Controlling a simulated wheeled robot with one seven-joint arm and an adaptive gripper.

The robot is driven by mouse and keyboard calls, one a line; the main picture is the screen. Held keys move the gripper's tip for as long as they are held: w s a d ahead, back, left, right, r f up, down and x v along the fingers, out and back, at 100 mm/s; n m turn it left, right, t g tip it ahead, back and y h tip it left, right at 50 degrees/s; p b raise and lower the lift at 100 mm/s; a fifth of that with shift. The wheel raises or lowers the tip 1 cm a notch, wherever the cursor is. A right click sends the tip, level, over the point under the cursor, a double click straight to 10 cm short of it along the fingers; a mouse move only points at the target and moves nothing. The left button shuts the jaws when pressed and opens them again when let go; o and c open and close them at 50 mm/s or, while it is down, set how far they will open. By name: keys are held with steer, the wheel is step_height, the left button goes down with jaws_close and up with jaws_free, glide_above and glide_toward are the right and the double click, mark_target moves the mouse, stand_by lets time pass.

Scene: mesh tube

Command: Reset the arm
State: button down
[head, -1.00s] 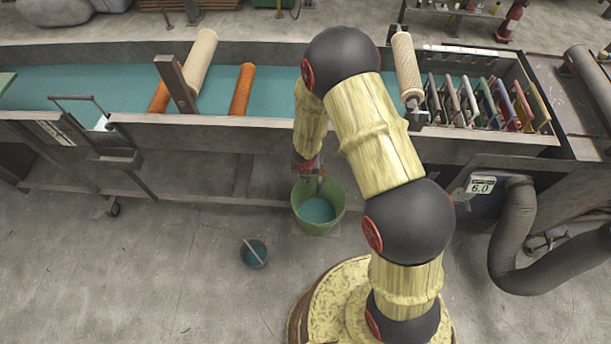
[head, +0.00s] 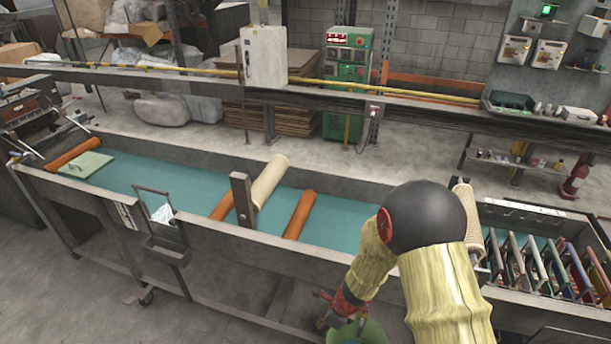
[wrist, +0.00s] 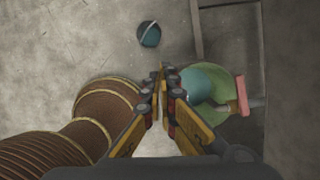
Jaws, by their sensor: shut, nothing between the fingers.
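My gripper (wrist: 160,73) shows in the wrist view with its fingertips together and nothing between them. The picture's lower edge cuts off most of that bucket.
A long trough (head: 215,235) of teal liquid runs across, with orange rollers (head: 300,214), a pale roller (head: 270,182) and an upright post (head: 243,200). Several coloured frames (head: 555,268) stand at its right end. A small dark bucket (wrist: 149,34) stands on open floor.

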steer(key=s+d+r+n, duration=0.1)
steer(key=s+r+n, duration=0.2)
steer(key=r+n, duration=0.25)
steer(key=s+r+n+g+b, duration=0.1)
steer(key=s+r+n, duration=0.2)
steer(key=r+n, duration=0.3)
steer(key=s+d+r+n, duration=0.1)
steer(key=s+r+n, duration=0.2)
steer(key=r+n, duration=0.35)
steer(key=s+d+r+n+t+h+b, duration=0.1)
steer(key=s+d+r, duration=0.4)
steer(key=r, duration=0.5)
steer(key=s+d+r+n+t+h+b, duration=0.2)
steer(key=s+d+r+n+t, duration=0.2)
steer(key=r, duration=0.6)
steer(key=shift+s+d+r, duration=0.25)
steer(key=shift+s+d, duration=0.45)
steer(key=shift+d, duration=0.45)
